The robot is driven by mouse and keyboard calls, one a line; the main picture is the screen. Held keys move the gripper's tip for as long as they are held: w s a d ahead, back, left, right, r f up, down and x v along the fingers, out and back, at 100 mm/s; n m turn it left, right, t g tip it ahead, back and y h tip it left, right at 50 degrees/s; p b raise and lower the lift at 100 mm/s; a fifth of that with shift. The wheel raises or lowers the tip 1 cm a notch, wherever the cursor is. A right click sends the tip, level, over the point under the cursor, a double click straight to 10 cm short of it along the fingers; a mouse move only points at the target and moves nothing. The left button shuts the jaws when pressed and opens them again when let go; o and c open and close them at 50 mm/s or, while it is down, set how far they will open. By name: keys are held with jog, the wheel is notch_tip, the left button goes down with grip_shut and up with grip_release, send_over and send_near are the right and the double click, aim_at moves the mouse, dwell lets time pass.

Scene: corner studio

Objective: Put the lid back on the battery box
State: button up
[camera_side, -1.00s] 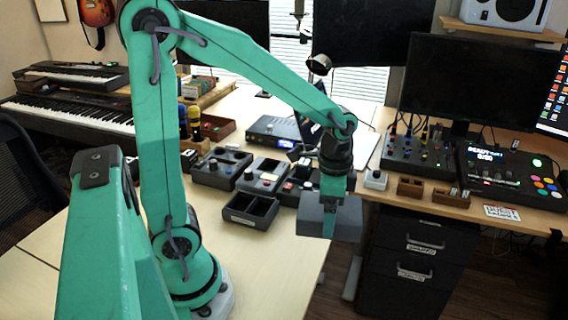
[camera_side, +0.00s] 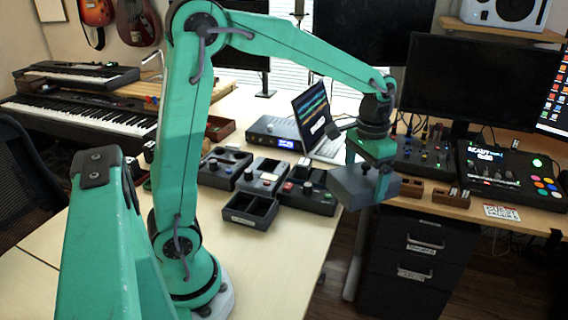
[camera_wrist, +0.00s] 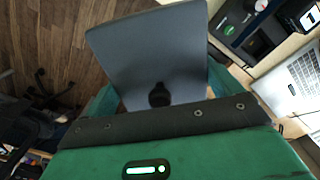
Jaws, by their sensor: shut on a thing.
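My gripper (camera_side: 370,163) is shut on a grey lid (camera_side: 352,190) and holds it in the air to the right of the desk's front corner, looking somewhat tilted. In the wrist view the lid (camera_wrist: 140,50) is a flat grey plate with a dark round knob between the green fingers of my gripper (camera_wrist: 160,98). An open dark box (camera_side: 237,217) with two compartments and a pale front label stands on the desk, left of the lid and apart from it; it looks like the battery box. Its label is too small to read.
Several dark control boxes stand close behind the open box, one (camera_side: 308,196) near the desk's right edge. A laptop (camera_side: 318,118) and a grey device (camera_side: 273,132) are behind them. Drawers (camera_side: 420,240) stand below the right desk. The desk's front (camera_side: 275,262) is clear.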

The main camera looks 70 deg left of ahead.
jog(key=shift+a, duration=0.15)
dwell(0.3)
jog(key=shift+s+a+f, duration=0.15)
jog(key=shift+s+a, duration=0.05)
jog(key=shift+a, duration=0.35)
jog(key=s+a+f+m, duration=0.3)
jog(key=s+a+m, duration=0.1)
jog(key=s+a, duration=0.5)
jog(key=s+a+f+m, duration=0.3)
jog(key=s+a+m, duration=0.2)
jog(key=s+a, duration=0.5)
jog(key=shift+a+f, duration=0.3)
jog(key=shift+a, duration=0.6)
jog(key=shift+s+f, duration=0.1)
send_over(251, 209)
jog(key=a, duration=0.1)
jog(key=shift+a+f, duration=0.2)
jog(key=shift+f, duration=2.55)
jog(key=shift+f, duration=0.65)
jog(key=o, duration=0.7)
